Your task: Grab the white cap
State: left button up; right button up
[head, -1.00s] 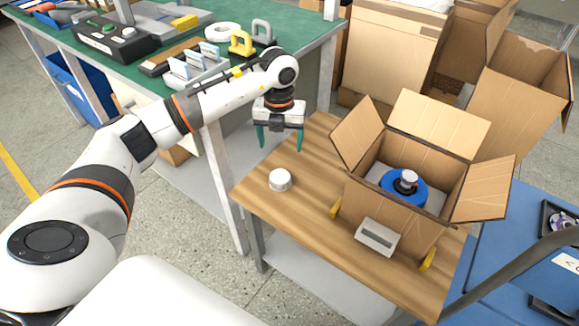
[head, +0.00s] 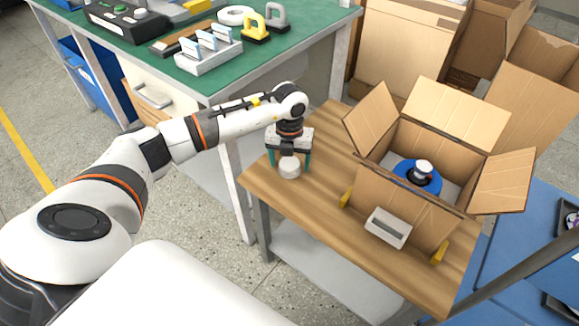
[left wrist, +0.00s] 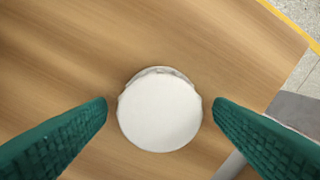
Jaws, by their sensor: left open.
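The white cap (head: 289,168) is a small round piece on the left part of the wooden table (head: 330,235). My left gripper (head: 290,165) is at the cap, pointing down, its green fingers on either side of it. In the left wrist view the cap (left wrist: 160,111) lies between the two open fingers (left wrist: 160,115), with a gap showing on each side. Nothing is held. My right gripper is not in view.
An open cardboard box (head: 405,205) with a blue and white part (head: 418,175) inside stands on the table's right side. A grey block (head: 388,228) is at its front. The green workbench (head: 190,75) stands behind my left arm. The table's front left is clear.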

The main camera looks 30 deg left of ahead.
pick_arm(q)
jog(key=c, duration=1)
